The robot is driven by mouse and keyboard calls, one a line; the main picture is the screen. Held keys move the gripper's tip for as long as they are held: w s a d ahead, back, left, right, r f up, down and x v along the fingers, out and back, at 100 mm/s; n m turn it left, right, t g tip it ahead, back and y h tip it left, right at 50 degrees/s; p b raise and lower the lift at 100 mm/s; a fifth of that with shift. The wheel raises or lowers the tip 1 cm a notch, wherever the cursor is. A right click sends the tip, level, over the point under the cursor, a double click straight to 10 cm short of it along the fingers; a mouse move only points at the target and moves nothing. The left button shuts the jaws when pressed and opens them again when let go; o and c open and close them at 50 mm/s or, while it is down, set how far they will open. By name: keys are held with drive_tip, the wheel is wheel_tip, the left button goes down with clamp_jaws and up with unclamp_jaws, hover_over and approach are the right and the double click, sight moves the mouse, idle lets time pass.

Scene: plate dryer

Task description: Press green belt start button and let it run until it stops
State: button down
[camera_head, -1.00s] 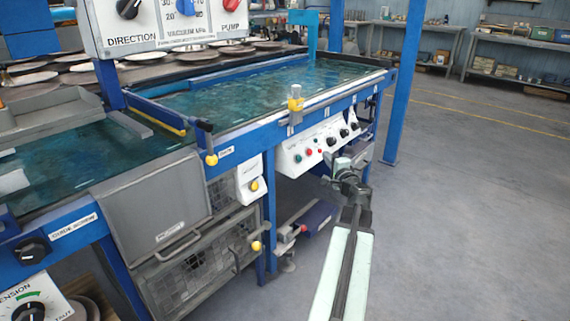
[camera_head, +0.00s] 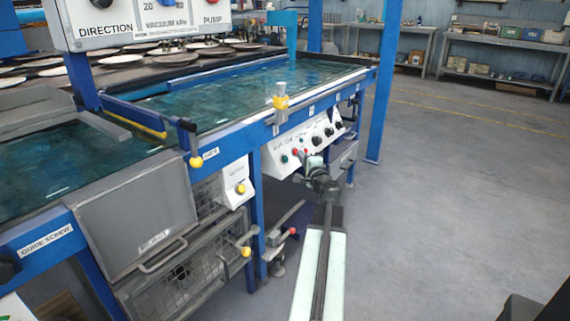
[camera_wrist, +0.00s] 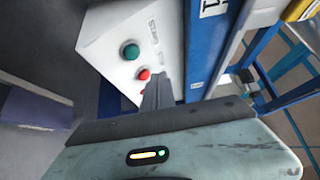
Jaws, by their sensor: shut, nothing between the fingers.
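The green button (camera_head: 284,158) is a round green knob on a white sloped control panel (camera_head: 327,131) below the belt frame. In the wrist view the green button (camera_wrist: 130,51) stands clear at upper left, with a red button (camera_wrist: 144,75) just beside it. My gripper (camera_head: 309,161) is in front of the panel, to the right of the green button. In the wrist view its shut fingers (camera_wrist: 157,93) point at the panel, their tip near the red buttons and apart from the green one. A second red button is partly hidden by the fingers.
The blue belt table (camera_head: 225,140) runs along the left, with a yellow-tipped clamp (camera_head: 281,101) above the panel. A blue post (camera_head: 386,80) stands to the right. Several black knobs (camera_head: 317,140) sit further along the panel. Open floor (camera_head: 450,200) lies to the right.

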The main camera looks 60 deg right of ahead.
sight(285, 159)
drive_tip(key=shift+w+f+b, duration=0.35)
drive_tip(key=shift+w+f, duration=0.15)
drive_tip(key=shift+w, duration=0.4)
drive_tip(key=shift+w+f+b, duration=0.35)
drive_tip(key=shift+w+f, duration=0.15)
drive_tip(key=shift+w, duration=0.35)
idle(0.7)
drive_tip(key=shift+w+f, duration=0.2)
drive_tip(key=shift+w, duration=0.15)
